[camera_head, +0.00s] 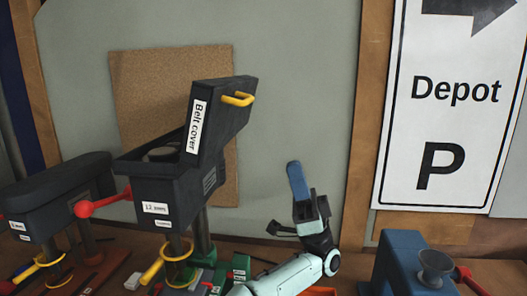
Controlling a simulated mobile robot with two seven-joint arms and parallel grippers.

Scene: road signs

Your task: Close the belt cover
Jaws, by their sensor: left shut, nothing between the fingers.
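The belt cover (222,115) is a dark grey lid with a white "Belt cover" label and a yellow handle (238,99). It stands tilted up, open, on the dark head of a drill press (182,200). Part of a round pulley (163,153) shows inside the open housing. My left gripper (298,180) is shut and empty, its blue fingers pointing up. In the picture it is to the right of the cover and lower than the handle, apart from both. My right gripper is not in view.
A second drill press (60,192) with its cover down stands at the left. A red-knobbed lever (84,208) sticks out between the two machines. A blue machine (400,262) stands at the lower right. A "Depot P" sign (448,120) is on the wall.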

